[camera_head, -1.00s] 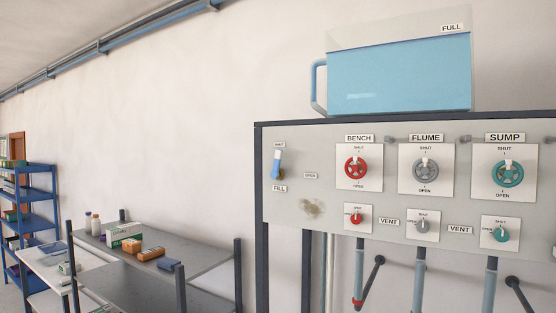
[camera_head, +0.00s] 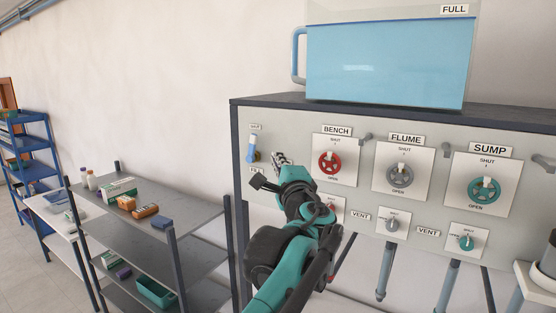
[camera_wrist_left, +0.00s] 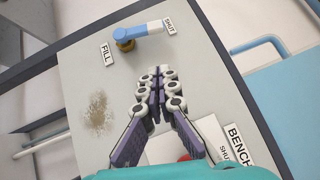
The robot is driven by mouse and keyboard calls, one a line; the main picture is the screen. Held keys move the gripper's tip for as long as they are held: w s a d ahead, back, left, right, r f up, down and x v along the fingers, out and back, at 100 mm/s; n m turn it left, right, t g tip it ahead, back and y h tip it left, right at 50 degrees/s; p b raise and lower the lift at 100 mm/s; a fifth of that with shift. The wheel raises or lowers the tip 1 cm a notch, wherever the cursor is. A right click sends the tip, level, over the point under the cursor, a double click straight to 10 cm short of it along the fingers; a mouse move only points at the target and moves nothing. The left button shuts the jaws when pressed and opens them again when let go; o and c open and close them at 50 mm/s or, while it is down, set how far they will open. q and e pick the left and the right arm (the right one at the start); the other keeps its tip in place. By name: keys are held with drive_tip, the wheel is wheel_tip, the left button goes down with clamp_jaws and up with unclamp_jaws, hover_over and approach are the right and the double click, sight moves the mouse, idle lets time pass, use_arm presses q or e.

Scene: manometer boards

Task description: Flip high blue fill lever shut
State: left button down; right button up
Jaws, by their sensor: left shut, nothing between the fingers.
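The blue fill lever (camera_head: 251,147) is at the upper left of the grey panel (camera_head: 290,203), between a SHUT label and a partly covered FILL label. In the left wrist view the lever (camera_wrist_left: 148,29) has a brass pivot (camera_wrist_left: 124,39), a blue arm and a white end beside the SHUT label (camera_wrist_left: 169,25). My left gripper (camera_head: 270,172) is shut and empty, just right of and below the lever in the head view. Its fingers (camera_wrist_left: 155,90) point toward the lever in the wrist view, with a gap between. My right gripper is not in view.
BENCH (camera_head: 330,162), FLUME (camera_head: 400,175) and SUMP (camera_head: 485,190) valve wheels stand to the right on the panel. A water tank (camera_head: 385,65) sits on top. A grey shelf (camera_head: 190,225) with boxes and bottles stands left of the panel.

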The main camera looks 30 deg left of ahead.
sight(254, 147)
use_arm(q)
drive_tip(key=p+x, duration=0.1)
drive_tip(key=x, duration=0.5)
drive_tip(key=shift+w, duration=0.1)
drive_tip(key=shift+a+r+p, duration=0.2)
drive_tip(key=shift+a+p, duration=0.3)
drive_tip(key=shift+a, duration=1.2)
